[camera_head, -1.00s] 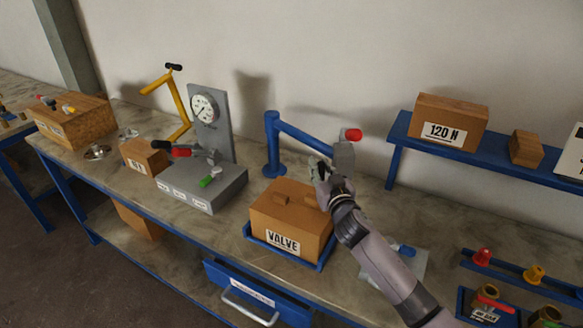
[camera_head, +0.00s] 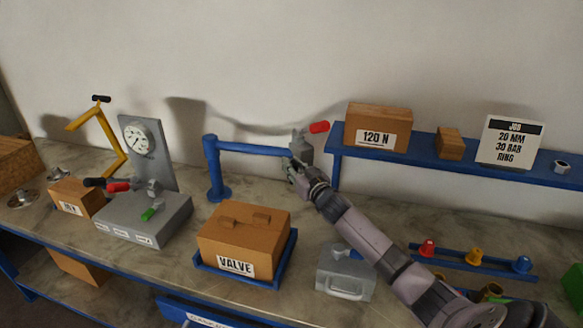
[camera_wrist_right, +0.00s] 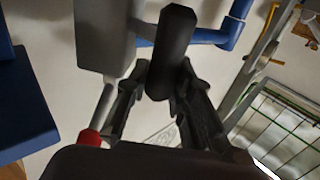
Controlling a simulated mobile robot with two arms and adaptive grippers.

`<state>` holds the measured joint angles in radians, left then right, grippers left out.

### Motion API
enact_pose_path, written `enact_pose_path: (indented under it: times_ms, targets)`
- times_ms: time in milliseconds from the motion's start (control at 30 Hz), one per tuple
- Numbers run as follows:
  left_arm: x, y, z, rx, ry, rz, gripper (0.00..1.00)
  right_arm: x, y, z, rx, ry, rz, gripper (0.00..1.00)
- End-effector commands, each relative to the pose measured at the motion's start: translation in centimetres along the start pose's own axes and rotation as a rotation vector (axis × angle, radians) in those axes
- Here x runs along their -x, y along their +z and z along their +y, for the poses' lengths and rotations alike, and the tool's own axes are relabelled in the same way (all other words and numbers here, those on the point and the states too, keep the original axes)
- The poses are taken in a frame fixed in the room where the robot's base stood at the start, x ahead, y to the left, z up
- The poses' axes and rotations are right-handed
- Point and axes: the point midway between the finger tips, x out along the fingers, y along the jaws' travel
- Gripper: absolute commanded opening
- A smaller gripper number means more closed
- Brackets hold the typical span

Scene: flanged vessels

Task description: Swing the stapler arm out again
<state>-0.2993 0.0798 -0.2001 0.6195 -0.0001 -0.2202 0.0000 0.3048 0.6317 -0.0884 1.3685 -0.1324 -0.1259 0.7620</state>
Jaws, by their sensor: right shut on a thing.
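The stapler arm is a blue bar (camera_head: 250,148) on a blue post (camera_head: 213,170) behind the VALVE box (camera_head: 245,240). It points right, nearly along the wall, clear of the box. A grey head (camera_head: 302,147) with a red-tipped lever (camera_head: 319,127) sits at its far end. My right gripper (camera_head: 292,172) is at this head. In the right wrist view, its fingers (camera_wrist_right: 168,95) are shut on a black handle (camera_wrist_right: 171,50) beside the grey head (camera_wrist_right: 105,35). The red tip (camera_wrist_right: 90,138) shows at lower left. My left gripper is not in view.
A blue wall shelf (camera_head: 430,148) with a 120 N box (camera_head: 378,127) is close to the right of the head. A grey case (camera_head: 345,275) stands below my right arm. The gauge stand (camera_head: 145,150) is at left.

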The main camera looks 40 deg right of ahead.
Motion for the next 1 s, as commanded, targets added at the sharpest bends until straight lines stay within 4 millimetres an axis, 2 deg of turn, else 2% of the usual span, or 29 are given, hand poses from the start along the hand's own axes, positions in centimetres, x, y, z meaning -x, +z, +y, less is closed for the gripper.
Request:
enact_pose_path:
  times_ms: [167,200,500,867,1000]
  targets:
    - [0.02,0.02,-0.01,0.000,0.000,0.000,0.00,-0.08,-0.43,0.54,0.007,0.009,0.004,0.00]
    - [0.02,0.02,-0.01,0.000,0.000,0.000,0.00,-0.08,-0.44,0.55,0.007,0.010,0.004,0.22]
    - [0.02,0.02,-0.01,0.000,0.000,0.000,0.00,-0.06,-0.32,0.39,0.005,0.007,0.003,0.42]
    - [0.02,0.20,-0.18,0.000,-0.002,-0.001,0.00,0.02,-0.13,0.24,0.003,0.005,0.001,0.43]
    - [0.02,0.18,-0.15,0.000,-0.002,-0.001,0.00,0.82,-0.03,0.22,0.003,0.004,0.000,0.43]
